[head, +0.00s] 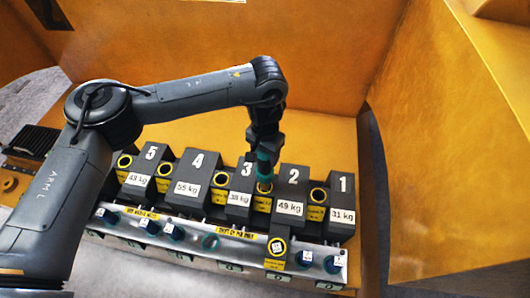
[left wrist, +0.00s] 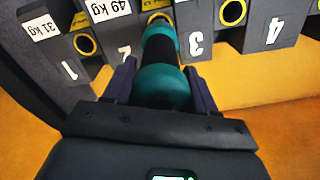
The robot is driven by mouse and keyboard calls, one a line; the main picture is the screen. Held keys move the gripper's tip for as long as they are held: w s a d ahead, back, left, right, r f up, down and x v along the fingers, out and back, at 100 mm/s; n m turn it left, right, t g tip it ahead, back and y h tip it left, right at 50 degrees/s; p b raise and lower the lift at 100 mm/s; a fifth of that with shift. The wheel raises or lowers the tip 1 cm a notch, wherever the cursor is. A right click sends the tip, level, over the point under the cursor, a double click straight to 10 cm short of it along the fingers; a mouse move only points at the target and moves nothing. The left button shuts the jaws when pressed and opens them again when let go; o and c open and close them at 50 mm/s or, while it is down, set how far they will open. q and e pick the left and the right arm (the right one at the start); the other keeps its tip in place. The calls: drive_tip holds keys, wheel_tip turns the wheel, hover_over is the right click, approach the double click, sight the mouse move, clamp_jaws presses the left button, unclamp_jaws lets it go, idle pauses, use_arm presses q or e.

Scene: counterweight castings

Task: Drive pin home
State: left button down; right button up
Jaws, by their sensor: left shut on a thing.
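My left gripper (head: 266,142) is shut on a teal and black pin (head: 264,165), which points down at a yellow-ringed hole (head: 264,187) between block 3 (head: 240,184) and block 2 (head: 291,180). In the left wrist view both fingers (left wrist: 162,88) clasp the pin's teal rounded end (left wrist: 163,82). A black shaft and a second teal section lead toward the yellow ring (left wrist: 158,17). The pin's tip is hidden, and I cannot tell how deep it sits. My right gripper is not in view.
Block 1 (head: 342,196), block 4 (head: 190,176) and block 5 (head: 142,172) stand in the same row, with yellow-ringed holes between. A metal rail (head: 190,246) with several blue knobs runs along the front. Tall orange walls (head: 450,150) enclose the back and right.

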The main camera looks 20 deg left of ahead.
use_arm(q)
wheel_tip(320, 180, up, 3)
drive_tip(key=shift+r+p, duration=0.1)
drive_tip(key=shift+p, duration=0.95)
drive_tip(key=shift+r, duration=0.25)
wheel_tip(320, 180, up, 6)
drive_tip(key=shift+f, duration=0.2)
drive_tip(key=shift+r, duration=0.4)
